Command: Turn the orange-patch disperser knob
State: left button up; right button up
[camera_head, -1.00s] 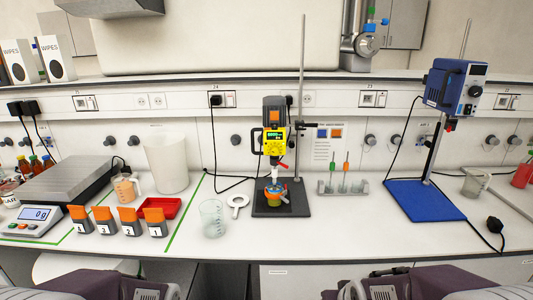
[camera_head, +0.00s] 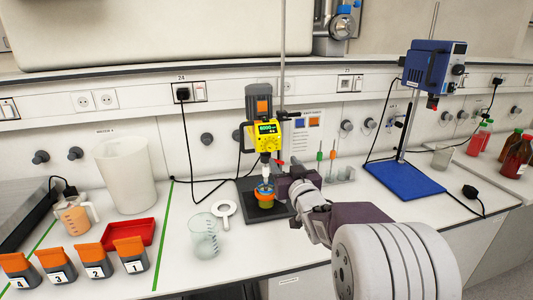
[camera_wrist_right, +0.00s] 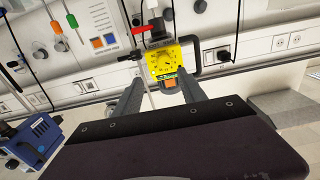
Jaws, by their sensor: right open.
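The disperser with the orange patch (camera_head: 262,105) stands in the middle of the bench, its grey motor above a yellow control face (camera_head: 265,132) with a green display. Its shaft reaches down into an orange vessel (camera_head: 265,198) with a blue rim. In the wrist view the yellow face (camera_wrist_right: 167,58) appears just beyond my fingers, with the orange patch (camera_wrist_right: 170,84) below it. The knob is too small to make out clearly. My right gripper (camera_head: 284,180) is low and right of the shaft. Its two grey fingers (camera_wrist_right: 158,90) are apart and empty. My left gripper is out of view.
A glass beaker (camera_head: 204,236) and a white ring (camera_head: 224,210) lie left of the black stand base. A blue stirrer (camera_head: 433,70) stands on a blue base to the right. Cables hang behind the disperser.

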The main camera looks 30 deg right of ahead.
aim_at(272, 149)
jog(key=w+p, duration=0.1)
jog(key=w, duration=0.5)
jog(key=shift+a, duration=0.1)
jog(key=w+d, duration=0.1)
jog(key=w+p, duration=0.1)
jog(key=w, duration=0.1)
jog(key=shift+d, duration=0.35)
jog(key=shift+w+a, duration=0.2)
jog(key=shift+w, duration=0.15)
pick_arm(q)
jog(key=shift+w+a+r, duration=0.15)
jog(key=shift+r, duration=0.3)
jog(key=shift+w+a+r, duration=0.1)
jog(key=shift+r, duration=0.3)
pick_arm(e)
jog(key=shift+s+d+f, duration=0.1)
grip_shut()
